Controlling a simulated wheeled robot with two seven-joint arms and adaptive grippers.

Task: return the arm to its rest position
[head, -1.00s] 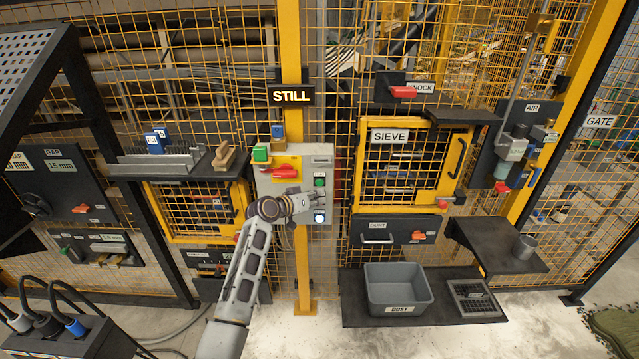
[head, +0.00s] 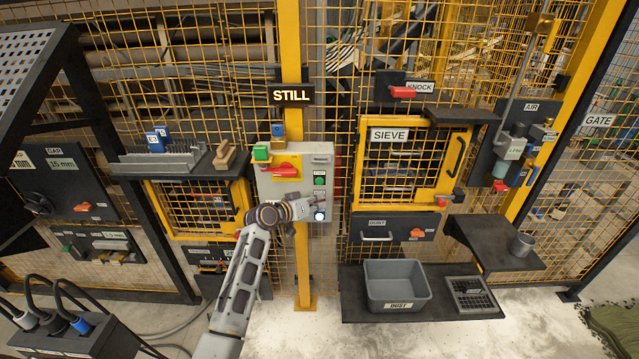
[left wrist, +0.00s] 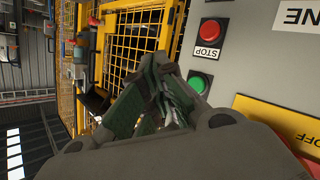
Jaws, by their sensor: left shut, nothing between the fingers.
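My left gripper (head: 311,204) is in front of the lower part of a grey control box (head: 292,184) on a yellow post. It is shut with nothing in it. In the left wrist view the gripper (left wrist: 168,80) shows close to the box face, beside a green button (left wrist: 199,83) and a red stop button (left wrist: 214,28). I cannot tell whether the fingertips touch the box. In the head view a lit white button (head: 320,215) shows just below the fingers. A red switch handle (head: 283,170) sits higher on the box. My right gripper is not in view.
A yellow mesh fence (head: 335,120) stands behind the box. The sieve door (head: 412,165) is to the right, above a grey dust bin (head: 397,288) on a low shelf. A dark shelf (head: 495,243) with a grey cup (head: 522,245) juts out.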

